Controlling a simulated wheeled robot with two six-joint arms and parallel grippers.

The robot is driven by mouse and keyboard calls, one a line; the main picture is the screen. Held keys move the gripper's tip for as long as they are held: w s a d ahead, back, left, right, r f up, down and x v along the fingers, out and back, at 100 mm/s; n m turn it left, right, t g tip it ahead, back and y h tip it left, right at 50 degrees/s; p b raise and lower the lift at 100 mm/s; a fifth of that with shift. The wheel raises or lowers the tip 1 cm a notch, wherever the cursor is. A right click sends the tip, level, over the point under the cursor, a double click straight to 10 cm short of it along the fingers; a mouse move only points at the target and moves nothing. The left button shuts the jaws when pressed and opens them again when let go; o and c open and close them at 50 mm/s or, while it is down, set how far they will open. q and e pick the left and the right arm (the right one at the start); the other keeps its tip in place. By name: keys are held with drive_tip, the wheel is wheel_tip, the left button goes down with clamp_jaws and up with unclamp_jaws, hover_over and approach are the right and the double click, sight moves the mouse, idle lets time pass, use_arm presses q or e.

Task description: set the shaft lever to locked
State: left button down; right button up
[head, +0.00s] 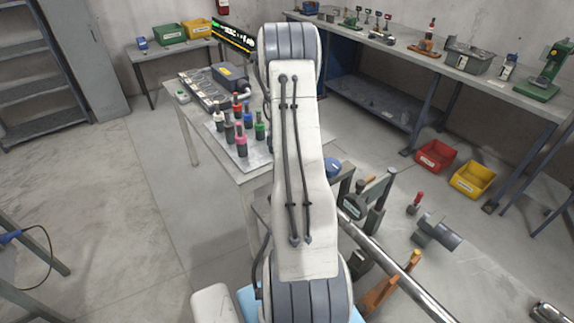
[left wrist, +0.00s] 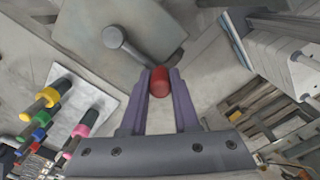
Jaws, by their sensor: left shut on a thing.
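In the left wrist view my left gripper (left wrist: 160,82) has its two purple-grey fingers closed around a red knob (left wrist: 160,82). A grey rod runs from the knob up and left to a round grey hub (left wrist: 113,37), so it looks like a lever. The hub lies over a flat grey-green plate (left wrist: 145,22). No locked or unlocked mark is readable. In the head view my left arm fills the middle and hides the gripper and this lever. A long shiny shaft (head: 395,265) slants out to the lower right. My right gripper is in neither view.
A table holds a pale board (head: 258,158) with several coloured-handled pieces, left of my arm. An orange bracket (head: 384,292) stands by the shaft. A separate red-topped piece (head: 416,202) and a grey cylinder (head: 438,232) are to the right. Open floor (head: 110,215) lies at left.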

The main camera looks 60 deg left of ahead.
use_arm(q)
drive_tip(key=c, duration=0.7)
unclamp_jaws()
wheel_tip(320, 180, up, 11)
drive_tip(key=b, duration=0.2)
drive_tip(key=shift+f+b, duration=0.2)
drive_tip(key=shift+b, duration=0.1)
